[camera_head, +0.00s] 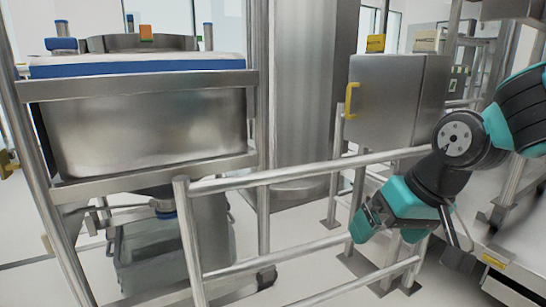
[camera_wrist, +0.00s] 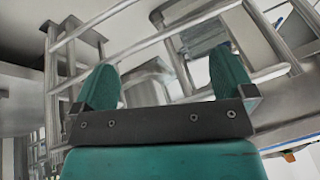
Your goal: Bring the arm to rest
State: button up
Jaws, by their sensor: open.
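My gripper (camera_wrist: 165,85) shows in the wrist view with two teal fingers standing wide apart and nothing between them. In the head view my gripper (camera_head: 364,224) is at the lower right, at the end of my teal and black arm, pointing down and to the left. It is close to the metal railing (camera_head: 290,172); I cannot tell whether it touches it. The arm is bent at the elbow and comes in from the right edge.
A steel hopper (camera_head: 150,130) with a blue-rimmed lid stands in a frame at left. A grey-green bin (camera_head: 150,258) sits on the floor beneath it. A steel cabinet (camera_head: 385,100) with a yellow handle stands behind the railing.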

jog(key=s+a+r+n+g+p, duration=0.2)
jog(key=s, duration=0.6)
jog(key=s+a+r+n+g+p, duration=0.1)
jog(key=s+r+n+g+p, duration=0.15)
jog(key=s, duration=0.65)
notch_tip(320, 180, up, 35)
jog(key=w+p, duration=0.1)
jog(key=p, duration=3.4)
jog(key=shift+a+r+t+y, duration=0.2)
jog(key=shift+t+y, duration=0.1)
jog(key=shift+t, duration=0.15)
